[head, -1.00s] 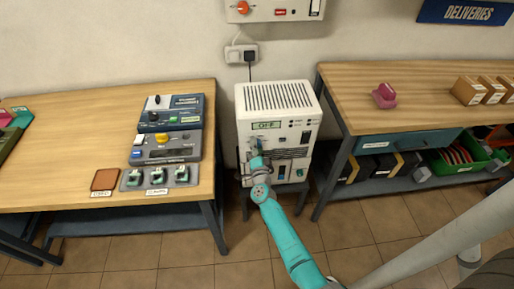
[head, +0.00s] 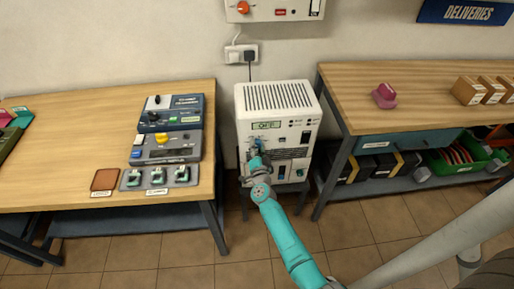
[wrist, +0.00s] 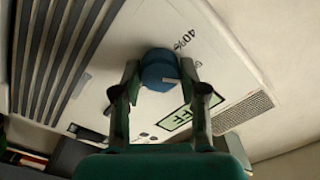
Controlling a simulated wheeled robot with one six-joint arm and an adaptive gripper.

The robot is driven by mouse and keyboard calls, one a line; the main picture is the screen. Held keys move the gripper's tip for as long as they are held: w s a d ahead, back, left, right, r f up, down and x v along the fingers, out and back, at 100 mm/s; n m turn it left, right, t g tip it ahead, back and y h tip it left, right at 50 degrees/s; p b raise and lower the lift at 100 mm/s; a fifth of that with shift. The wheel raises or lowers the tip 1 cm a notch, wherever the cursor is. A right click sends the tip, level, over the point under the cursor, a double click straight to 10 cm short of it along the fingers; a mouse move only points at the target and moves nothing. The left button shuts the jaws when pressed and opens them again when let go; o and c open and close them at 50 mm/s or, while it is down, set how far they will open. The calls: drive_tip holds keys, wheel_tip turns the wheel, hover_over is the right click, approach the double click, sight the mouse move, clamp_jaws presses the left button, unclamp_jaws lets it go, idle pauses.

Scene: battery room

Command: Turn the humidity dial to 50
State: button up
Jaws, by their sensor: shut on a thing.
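A white dehumidifier-like unit (head: 277,96) stands against the wall between two benches. Its small green display (head: 267,125) reads OFF. The humidity dial (wrist: 159,68) is a round blue knob on the unit's front, with a short pale pointer mark. Printed text beside it reads 40% in the wrist view; other marks are hidden or unreadable. My gripper (wrist: 160,84) is shut on the dial, one finger on each side. In the head view my gripper (head: 257,150) is at the unit's front, below and left of the display, and largely covers the dial.
The left bench (head: 60,118) carries control boxes and several green-handled parts. The right bench (head: 350,86) holds a pink object (head: 384,95) and cardboard boxes. Floor in front is clear.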

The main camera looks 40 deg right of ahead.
drive_tip(key=o, duration=1.1)
drive_tip(key=shift+o, duration=0.2)
drive_tip(key=shift+a+f, duration=0.1)
drive_tip(key=v, duration=1.2)
drive_tip(key=s+a+r+n+t+y, duration=0.1)
drive_tip(key=s+a+n+y, duration=0.2)
drive_tip(key=s, duration=0.5)
drive_tip(key=s+a+r+n+y, duration=0.1)
drive_tip(key=s+a+n, duration=0.2)
drive_tip(key=s+a, duration=0.35)
drive_tip(key=s+a+r+n+t+y, duration=0.1)
drive_tip(key=s+a+r+n, duration=0.15)
drive_tip(key=s, duration=0.65)
drive_tip(key=s+a+r+n+g+y, duration=0.1)
drive_tip(key=s+a+r+n+y, duration=0.1)
drive_tip(key=s+r, duration=0.4)
drive_tip(key=s+a+r+n+g+y, duration=0.1)
drive_tip(key=s+a+r+n+y, duration=0.2)
drive_tip(key=s, duration=0.7)
wheel_tip(320, 180, up, 3)
drive_tip(key=a+n, duration=0.2)
drive_tip(key=shift+s+a+n, duration=0.15)
drive_tip(key=shift+a+n, duration=0.1)
drive_tip(key=shift+n, duration=0.1)
